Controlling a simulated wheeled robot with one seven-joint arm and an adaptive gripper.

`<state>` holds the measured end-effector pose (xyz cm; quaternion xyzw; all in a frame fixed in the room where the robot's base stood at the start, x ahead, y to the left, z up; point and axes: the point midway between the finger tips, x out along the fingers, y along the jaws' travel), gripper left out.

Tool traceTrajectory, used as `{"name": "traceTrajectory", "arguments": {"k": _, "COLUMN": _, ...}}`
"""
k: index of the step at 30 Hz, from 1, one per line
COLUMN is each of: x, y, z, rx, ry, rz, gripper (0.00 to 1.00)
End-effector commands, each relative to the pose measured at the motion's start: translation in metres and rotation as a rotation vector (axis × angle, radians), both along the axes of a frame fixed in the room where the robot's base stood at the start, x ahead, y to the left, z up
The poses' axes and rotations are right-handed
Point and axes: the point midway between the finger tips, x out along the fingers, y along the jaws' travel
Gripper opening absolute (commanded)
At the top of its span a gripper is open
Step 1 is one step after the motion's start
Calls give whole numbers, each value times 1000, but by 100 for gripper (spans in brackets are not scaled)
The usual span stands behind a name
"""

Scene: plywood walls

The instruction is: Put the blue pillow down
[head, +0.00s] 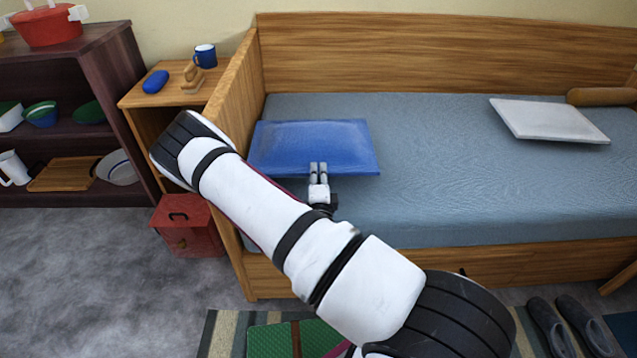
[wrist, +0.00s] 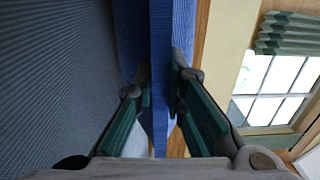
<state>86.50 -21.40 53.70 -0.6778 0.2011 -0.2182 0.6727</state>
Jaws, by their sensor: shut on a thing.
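The blue pillow (head: 315,143) is at the left end of the bed, near the wooden end panel. My gripper (head: 318,170) is shut on its near edge in the head view. In the wrist view the pillow (wrist: 160,60) stands as a thin blue slab between the two fingers of my gripper (wrist: 160,105). The grey-blue mattress (head: 440,190) is below the pillow, close to it. I cannot tell whether the pillow touches the mattress.
A white pillow (head: 550,120) and a brown bolster (head: 603,96) lie at the right of the bed. A bedside table (head: 170,95) with a blue mug (head: 205,56) stands beyond the end panel (head: 237,85). The middle of the mattress is clear.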

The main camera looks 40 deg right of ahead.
Motion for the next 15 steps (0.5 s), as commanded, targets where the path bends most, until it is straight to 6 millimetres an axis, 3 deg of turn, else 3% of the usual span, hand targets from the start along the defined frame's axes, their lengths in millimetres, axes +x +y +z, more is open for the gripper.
{"name": "traceTrajectory", "arguments": {"k": 1, "x": 0, "y": -1, "z": -11, "rx": 0, "ry": -2, "rz": -1, "gripper": 0}}
{"name": "traceTrajectory", "arguments": {"k": 5, "x": 0, "y": 0, "z": -24, "rx": 0, "ry": -1, "rz": -1, "gripper": 0}}
{"name": "traceTrajectory", "arguments": {"k": 15, "x": 0, "y": 0, "z": -25, "rx": -1, "ry": -2, "rz": 0, "gripper": 0}}
